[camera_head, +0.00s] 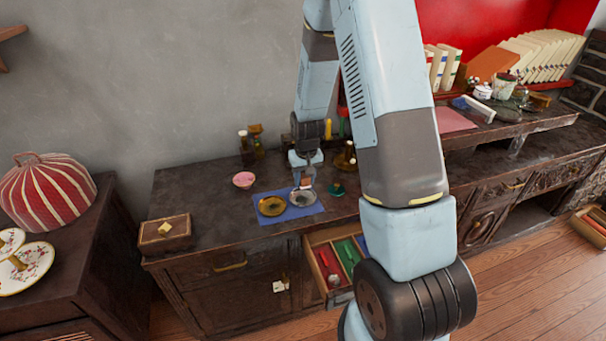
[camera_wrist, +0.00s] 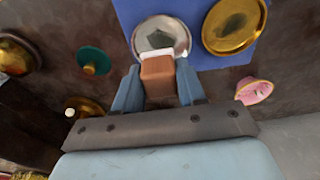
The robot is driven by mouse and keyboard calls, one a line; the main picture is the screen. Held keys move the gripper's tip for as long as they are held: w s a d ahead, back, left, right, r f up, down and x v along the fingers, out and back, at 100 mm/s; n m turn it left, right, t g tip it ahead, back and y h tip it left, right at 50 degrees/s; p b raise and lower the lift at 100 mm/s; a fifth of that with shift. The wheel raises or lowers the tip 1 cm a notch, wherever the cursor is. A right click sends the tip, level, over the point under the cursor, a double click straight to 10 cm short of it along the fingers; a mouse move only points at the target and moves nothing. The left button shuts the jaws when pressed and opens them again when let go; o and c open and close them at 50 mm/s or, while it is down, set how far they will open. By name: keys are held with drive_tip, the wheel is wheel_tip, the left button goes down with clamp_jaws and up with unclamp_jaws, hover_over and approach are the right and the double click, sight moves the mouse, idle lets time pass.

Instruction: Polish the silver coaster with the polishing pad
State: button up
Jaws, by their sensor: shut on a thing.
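The silver coaster (camera_head: 311,199) lies on a blue mat (camera_head: 285,217), beside a gold coaster (camera_head: 271,206). In the wrist view the silver coaster (camera_wrist: 177,29) has a dark patch in its middle; the gold coaster (camera_wrist: 215,38) also has one. My gripper (camera_wrist: 158,82) is shut on the polishing pad (camera_wrist: 157,75), a brown block with a white face. The pad overlaps the silver coaster's near rim in the wrist view; I cannot tell whether they touch. In the head view my gripper (camera_head: 304,182) is just over the silver coaster.
A pink bowl (camera_head: 243,180) stands left of the mat, a green dish (camera_head: 337,189) right. Bottles (camera_head: 246,149) stand behind. A small wooden box (camera_head: 165,234) sits at the left end of the cabinet. Below, a drawer (camera_head: 340,297) with coloured compartments is open. The cabinet top's left part is mostly clear.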

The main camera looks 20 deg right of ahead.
hover_over(304, 199)
drive_tip(key=shift+s+a+f, duration=0.1)
drive_tip(key=shift+s+f, duration=0.1)
drive_tip(key=shift+f, duration=1.1)
drive_tip(key=shift+s+a+f, duration=0.1)
drive_tip(key=shift+s+f, duration=0.05)
drive_tip(key=shift+f, duration=1.1)
drive_tip(key=shift+f, duration=0.95)
drive_tip(key=shift+d, duration=0.1)
